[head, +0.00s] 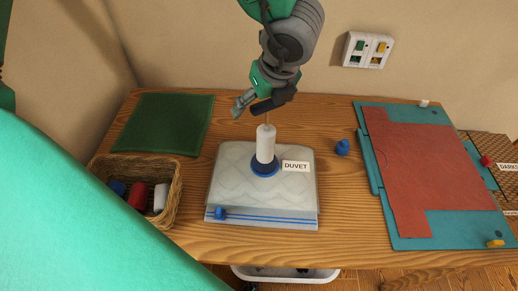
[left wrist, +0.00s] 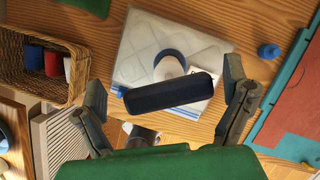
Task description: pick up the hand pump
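The hand pump (head: 265,145) has a white upright barrel on a blue ring, set on a pale quilted bag (head: 232,180) beside a "DUVET" label (head: 296,166). A thin rod rises from the barrel to a dark crossbar handle. My left gripper (head: 262,100) is above the barrel at the handle. In the left wrist view its fingers (left wrist: 165,98) are wide apart, with the dark handle (left wrist: 172,91) between them and a gap showing at each end. The handle hides part of the barrel there. My right gripper is not in view.
A wicker basket (head: 172,197) holding small rolls is at left, below a green folded cloth (head: 165,123). A blue cap (head: 342,147) sits right of the bag. A red and teal board (head: 430,170) covers the right. A wall switch plate (head: 367,50) is behind.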

